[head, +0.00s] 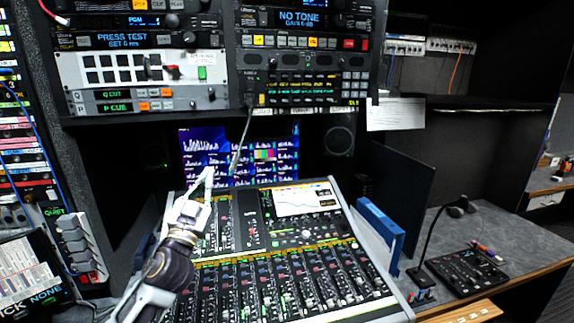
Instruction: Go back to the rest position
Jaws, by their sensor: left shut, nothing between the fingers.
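My left gripper (207,176) is white and grey. Its arm comes up from the lower left, and it is raised in front of the upper left part of the mixing console (285,285). Its fingers point up and are together with nothing between them. The gripper and arm hide part of the console's left side. Whether the gripper touches the console cannot be told. My right gripper is not in view.
A rack (305,60) with lit panels hangs above a screen (238,150). A blue bracket (382,222) stands at the console's right edge. A gooseneck microphone unit (465,272) sits on the grey desk (490,225) at right. A thin cable (243,140) hangs near the gripper.

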